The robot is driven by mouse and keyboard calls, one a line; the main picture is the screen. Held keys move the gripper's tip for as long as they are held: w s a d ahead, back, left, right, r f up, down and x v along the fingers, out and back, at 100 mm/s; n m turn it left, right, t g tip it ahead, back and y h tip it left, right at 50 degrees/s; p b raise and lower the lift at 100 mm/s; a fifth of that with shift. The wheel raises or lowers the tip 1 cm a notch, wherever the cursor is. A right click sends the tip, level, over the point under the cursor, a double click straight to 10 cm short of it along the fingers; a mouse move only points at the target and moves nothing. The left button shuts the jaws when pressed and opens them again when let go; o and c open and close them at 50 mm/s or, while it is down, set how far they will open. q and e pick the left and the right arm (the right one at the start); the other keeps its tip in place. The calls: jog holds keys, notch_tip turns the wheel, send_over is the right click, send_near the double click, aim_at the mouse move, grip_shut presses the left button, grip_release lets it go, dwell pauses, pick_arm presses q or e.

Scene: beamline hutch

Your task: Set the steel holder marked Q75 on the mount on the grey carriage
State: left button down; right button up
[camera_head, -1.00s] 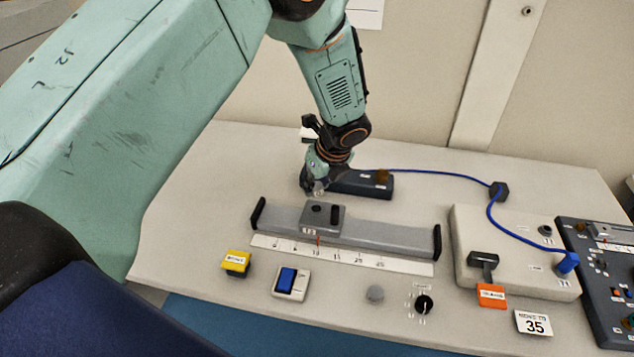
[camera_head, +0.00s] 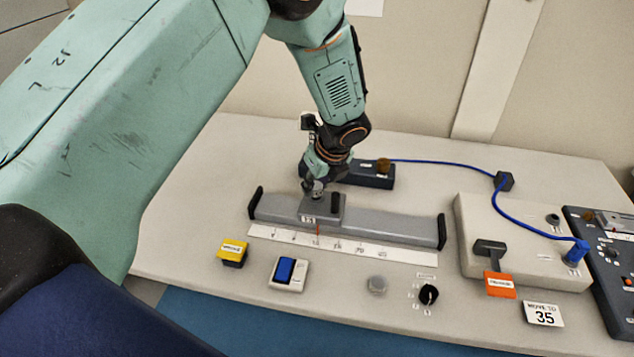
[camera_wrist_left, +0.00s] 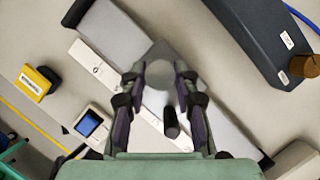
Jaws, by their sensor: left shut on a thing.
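My left gripper (camera_head: 314,190) is above the left part of the grey carriage (camera_head: 322,216) on the rail. It is shut on a small steel holder, a round grey disc (camera_wrist_left: 159,74) between the fingertips in the left wrist view. I cannot read a Q75 mark on it. The holder and fingertips cover the mount, so I cannot tell whether holder and mount touch. A black knob (camera_head: 337,201) stands on the carriage right of the gripper; it also shows in the left wrist view (camera_wrist_left: 171,123). My right gripper is not in view.
A dark block (camera_head: 368,180) with a brown knob and blue cable lies behind the rail (camera_head: 390,229). A scale strip, yellow box (camera_head: 233,252), blue switch (camera_head: 288,273) and black dial (camera_head: 428,294) are in front. A beige box (camera_head: 530,240) stands right, by a card reading 35 (camera_head: 543,315).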

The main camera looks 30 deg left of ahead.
pick_arm(q)
jog(key=shift+d+f, duration=0.1)
jog(key=shift+f, duration=0.1)
jog(key=shift+f, duration=0.2)
jog(key=shift+f+b, duration=0.2)
jog(key=shift+b, duration=0.1)
dwell(0.5)
jog(key=c, duration=0.9)
grip_release()
jog(key=shift+c, duration=0.2)
jog(key=v, duration=1.2)
